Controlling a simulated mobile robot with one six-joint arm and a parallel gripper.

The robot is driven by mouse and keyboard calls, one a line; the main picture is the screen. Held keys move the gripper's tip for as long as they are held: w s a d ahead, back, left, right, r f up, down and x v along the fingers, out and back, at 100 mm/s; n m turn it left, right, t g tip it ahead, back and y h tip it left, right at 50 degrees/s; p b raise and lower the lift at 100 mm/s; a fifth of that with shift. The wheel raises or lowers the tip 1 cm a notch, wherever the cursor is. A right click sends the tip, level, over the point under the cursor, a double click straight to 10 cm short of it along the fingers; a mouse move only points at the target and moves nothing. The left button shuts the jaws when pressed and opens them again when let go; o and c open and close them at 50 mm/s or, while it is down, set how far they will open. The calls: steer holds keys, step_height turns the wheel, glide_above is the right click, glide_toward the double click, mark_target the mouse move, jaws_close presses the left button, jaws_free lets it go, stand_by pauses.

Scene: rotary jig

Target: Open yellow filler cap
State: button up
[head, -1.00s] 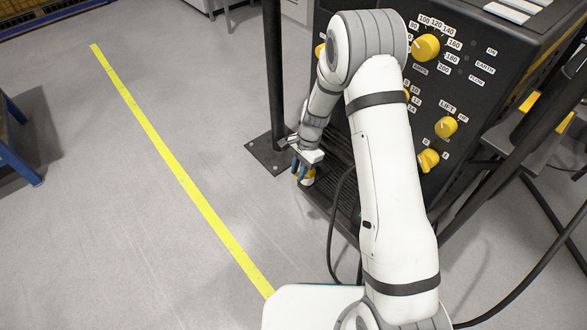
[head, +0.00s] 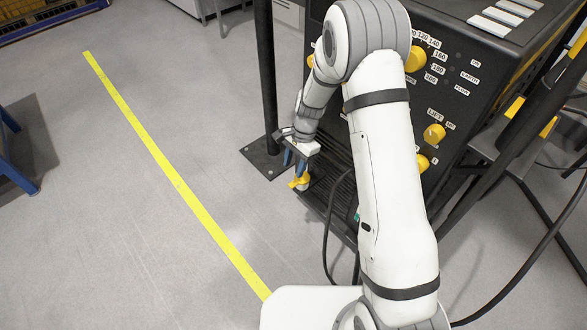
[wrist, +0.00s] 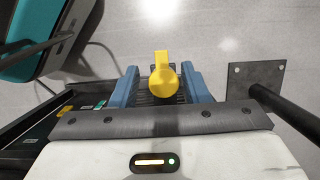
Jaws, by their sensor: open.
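The yellow filler cap (head: 300,183) sits low at the front left corner of the black machine in the head view. In the wrist view the cap (wrist: 163,82) is a round yellow knob with a tab pointing up the picture, seen between my two blue fingers. My gripper (head: 295,168) is open and points down just above the cap, its fingertips close to it. The wrist view shows a finger on each side of the cap with visible gaps; whether either finger touches it I cannot tell. What lies under the cap is hidden.
The black machine panel (head: 440,100) with yellow knobs stands right of my arm. A black post on a floor plate (head: 262,158) is close left of my gripper; the plate also shows in the wrist view (wrist: 256,78). Black cables hang nearby.

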step_height(320, 180, up, 4)
steer(key=shift+r+p, duration=0.1)
steer(key=shift+p, duration=0.4)
steer(key=shift+s, duration=0.1)
